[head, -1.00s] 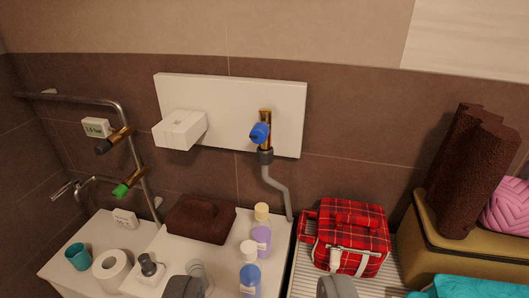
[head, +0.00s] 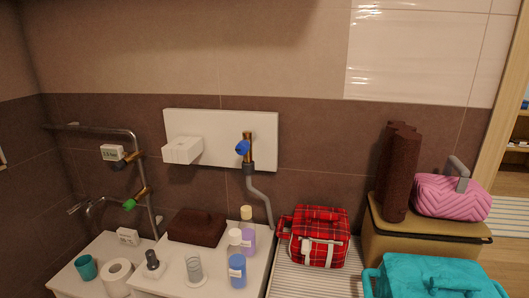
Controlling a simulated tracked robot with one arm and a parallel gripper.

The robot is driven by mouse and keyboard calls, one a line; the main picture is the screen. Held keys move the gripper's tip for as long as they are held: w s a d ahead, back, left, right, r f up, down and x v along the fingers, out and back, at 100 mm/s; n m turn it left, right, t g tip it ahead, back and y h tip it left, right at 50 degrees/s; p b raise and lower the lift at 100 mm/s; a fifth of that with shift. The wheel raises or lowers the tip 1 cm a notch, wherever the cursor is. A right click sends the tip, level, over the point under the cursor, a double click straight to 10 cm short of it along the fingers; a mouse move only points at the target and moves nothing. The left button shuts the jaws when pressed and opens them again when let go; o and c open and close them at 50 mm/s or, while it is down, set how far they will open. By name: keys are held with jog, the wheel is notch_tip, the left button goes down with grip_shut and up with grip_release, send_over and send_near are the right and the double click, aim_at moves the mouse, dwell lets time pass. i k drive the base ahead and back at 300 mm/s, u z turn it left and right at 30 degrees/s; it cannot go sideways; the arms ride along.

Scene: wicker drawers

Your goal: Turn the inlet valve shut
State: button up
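A brass valve with a blue handle (head: 243,147) sits on the white wall panel (head: 215,120), with a grey bent pipe (head: 262,196) running down from it. Further left, a brass valve with a green handle (head: 130,205) and a brass valve with a dark handle (head: 119,165) sit on the metal wall pipe (head: 135,140). I cannot tell from the frames which one is the inlet valve, nor clearly whether any is open or shut. My gripper is out of view.
A white counter (head: 210,285) below holds bottles (head: 237,270), a brown folded towel (head: 197,227), a toilet roll (head: 117,277) and a teal cup (head: 86,267). A red plaid bag (head: 318,237) stands to its right. The wall space before the panel looks clear.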

aim_at(242, 148)
jog(key=z, duration=0.25)
jog(key=i, duration=0.9)
